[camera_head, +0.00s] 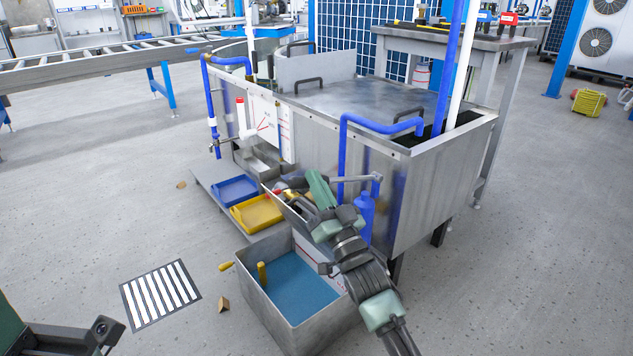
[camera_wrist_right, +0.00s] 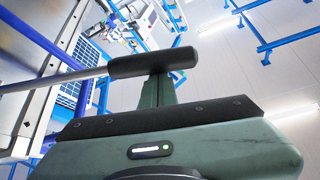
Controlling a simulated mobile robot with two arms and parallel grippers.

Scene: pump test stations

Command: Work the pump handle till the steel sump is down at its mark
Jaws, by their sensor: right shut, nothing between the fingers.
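An open steel sump (camera_head: 243,301) with blue liquid in it stands on the floor in front of the big steel tank. A white strip with red marking shows on its inner right wall; I cannot read the level against it. The pump handle (camera_head: 352,180) is a grey rod running left from a pivot above a blue pump body (camera_head: 365,212). Its black grip (camera_wrist_right: 152,63) shows in the right wrist view. My right gripper (camera_head: 318,187) is shut and empty, its tip against or just behind the grip. Part of my left gripper (camera_head: 85,335) shows at the lower left; its jaws are unclear.
The steel tank (camera_head: 440,190) with blue pipes stands behind. A blue tray (camera_head: 237,190) and a yellow tray (camera_head: 257,213) lie left of my right gripper. A floor grate (camera_head: 160,293) and small wedges lie on open floor at left. A roller conveyor (camera_head: 110,62) runs behind.

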